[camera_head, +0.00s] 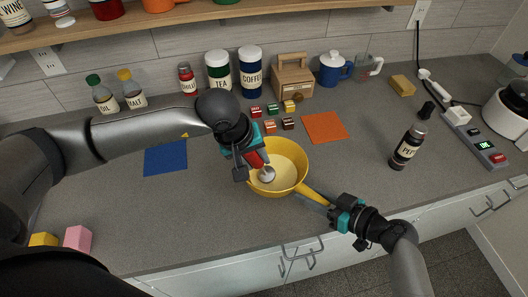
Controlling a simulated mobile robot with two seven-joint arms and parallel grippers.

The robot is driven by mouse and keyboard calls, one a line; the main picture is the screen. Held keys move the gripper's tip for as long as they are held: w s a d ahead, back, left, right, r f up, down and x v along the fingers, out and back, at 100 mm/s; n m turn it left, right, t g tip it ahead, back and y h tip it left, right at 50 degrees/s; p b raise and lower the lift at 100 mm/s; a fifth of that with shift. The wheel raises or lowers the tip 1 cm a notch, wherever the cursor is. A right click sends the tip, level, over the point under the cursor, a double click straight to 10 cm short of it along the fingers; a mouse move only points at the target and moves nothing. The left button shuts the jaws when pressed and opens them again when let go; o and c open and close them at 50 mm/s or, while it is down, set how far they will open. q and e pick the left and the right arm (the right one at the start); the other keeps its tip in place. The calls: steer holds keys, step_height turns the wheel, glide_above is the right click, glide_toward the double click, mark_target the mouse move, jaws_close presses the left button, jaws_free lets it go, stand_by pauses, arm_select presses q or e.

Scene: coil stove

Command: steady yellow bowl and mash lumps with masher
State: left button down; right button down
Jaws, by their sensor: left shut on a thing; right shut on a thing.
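The yellow bowl (291,155) stands on the grey counter near its front edge, its long yellow handle (313,195) pointing to the lower right. My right gripper (335,210) is shut on the end of that handle. My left gripper (250,163) is at the bowl's left rim, shut on the masher (258,159), which has a red handle. The masher's pale round head (267,174) is inside the bowl, low on the left side; I cannot tell whether it touches the bottom. I cannot make out any lumps in the bowl. My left gripper hides part of the left rim.
Small coloured blocks (270,125) and an orange mat (324,127) lie behind the bowl. A blue mat (166,157) lies to the left. A dark labelled jar (407,146) stands to the right. Canisters (250,71) line the wall. The counter between bowl and jar is clear.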

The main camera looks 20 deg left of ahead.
arm_select(q)
steer(key=shift+s+a+f, duration=0.1)
steer(key=shift+s+a, duration=0.3)
steer(key=shift+s, duration=0.45)
steer(key=shift+w+r, duration=0.15)
steer(key=shift+r, duration=4.05)
arm_select(e)
steer(key=shift+c, duration=2.4)
jaws_free()
steer(key=v, duration=1.2)
arm_select(q)
steer(key=shift+d, duration=0.1)
